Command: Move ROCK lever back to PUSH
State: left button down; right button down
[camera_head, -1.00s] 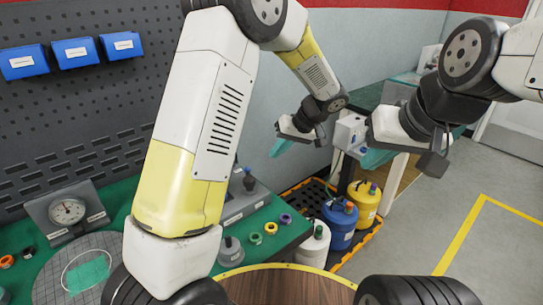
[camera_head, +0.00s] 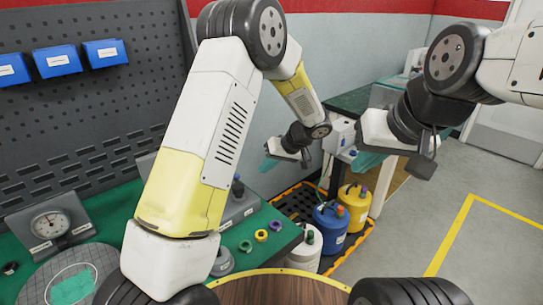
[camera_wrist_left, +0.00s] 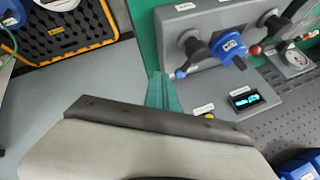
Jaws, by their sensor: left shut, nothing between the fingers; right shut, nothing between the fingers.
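A grey valve panel (camera_wrist_left: 206,22) shows in the left wrist view. It carries a blue knob (camera_wrist_left: 228,47) between black hubs. A lever with a blue tip (camera_wrist_left: 181,73) is on the left hub and a lever with a red ball (camera_wrist_left: 256,49) on the right hub. The labels are too small to read, so I cannot tell which lever is ROCK. My left gripper (camera_wrist_left: 163,92) is shut and empty, its teal fingertips appearing near the blue-tipped lever; contact cannot be told. In the head view, my left gripper (camera_head: 268,164) and right gripper (camera_head: 368,160) are apart, both shut.
A dial gauge (camera_head: 50,222) stands on the green bench at left. A blue container (camera_head: 332,226), a yellow container (camera_head: 355,202) and a white container (camera_head: 307,249) stand in a black-and-yellow floor tray (camera_head: 290,203). Open floor lies at right.

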aim_at(236, 178)
pick_arm(q)
jog(key=shift+a+f, duration=0.6)
jog(key=shift+a, duration=0.5)
jog(key=shift+a+f, duration=0.6)
jog(key=shift+a, duration=0.55)
jog(key=shift+a+f, duration=0.6)
jog(key=shift+a, duration=0.5)
jog(key=shift+w+a+n+g, duration=0.2)
jog(key=shift+a+n+g, duration=0.1)
jog(key=shift+n+g, duration=0.3)
jog(key=n, duration=0.1)
jog(key=a+n+g, duration=0.1)
jog(key=n+g, duration=0.1)
jog(key=n, duration=0.1)
jog(key=shift+w+a+y, duration=0.2)
jog(key=shift+a+y, duration=0.05)
jog(key=shift+y, duration=0.05)
jog(key=n+g, duration=0.1)
jog(key=a+n+g, duration=0.1)
jog(key=n, duration=0.1)
jog(key=shift+s+a, duration=0.15)
jog(key=shift+a, duration=0.15)
jog(key=shift+s+a+n+g+h, duration=0.2)
jog(key=shift+a+n+g+h, duration=0.2)
jog(key=shift+n+g, duration=0.45)
jog(key=shift+s+a+n+g+h, duration=0.25)
jog(key=shift+n+g+h, duration=0.2)
jog(key=shift+n, duration=0.8)
jog(key=shift+a, duration=0.1)
jog(key=shift+w, duration=0.15)
